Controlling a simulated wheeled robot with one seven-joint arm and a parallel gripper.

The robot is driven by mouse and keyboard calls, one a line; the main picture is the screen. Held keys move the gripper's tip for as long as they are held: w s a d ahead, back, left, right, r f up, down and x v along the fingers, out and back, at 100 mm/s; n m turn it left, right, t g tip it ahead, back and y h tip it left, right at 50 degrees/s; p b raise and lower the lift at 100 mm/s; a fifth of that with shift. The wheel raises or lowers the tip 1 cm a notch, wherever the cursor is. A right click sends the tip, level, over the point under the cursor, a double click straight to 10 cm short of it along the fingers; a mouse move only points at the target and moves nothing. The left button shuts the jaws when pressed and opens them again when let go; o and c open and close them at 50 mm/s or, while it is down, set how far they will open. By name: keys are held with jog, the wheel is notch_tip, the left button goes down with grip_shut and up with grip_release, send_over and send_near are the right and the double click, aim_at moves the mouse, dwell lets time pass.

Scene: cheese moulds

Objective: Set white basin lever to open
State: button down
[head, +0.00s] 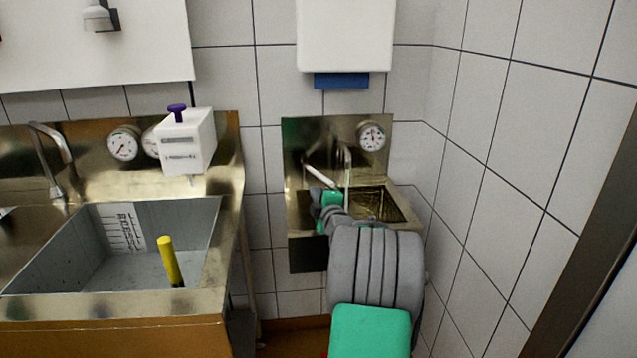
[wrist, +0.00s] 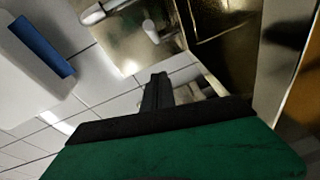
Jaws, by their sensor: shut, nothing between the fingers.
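A white lever (head: 318,176) sticks out at a slant from the metal back panel of the small wall basin (head: 405,203). A thin upright spout (head: 347,165) stands just right of it. My gripper (wrist: 156,82) is shut and empty, its dark fingers together in the wrist view. In the head view my arm covers the basin's front, and the fingertips are hard to make out just below the lever.
A round gauge (head: 371,137) sits on the panel right of the spout. A white dispenser (head: 345,35) with blue paper hangs above. A larger sink (head: 225,262) with a yellow-handled tool (head: 169,261) stands at left. A tiled wall (head: 490,170) closes the right side.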

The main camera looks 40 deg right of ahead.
jog(key=w+d+f+p, duration=0.1)
jog(key=w+d, duration=0.5)
jog(key=shift+d, duration=0.4)
jog(key=shift+w+f, duration=0.1)
jog(key=shift+f, duration=0.05)
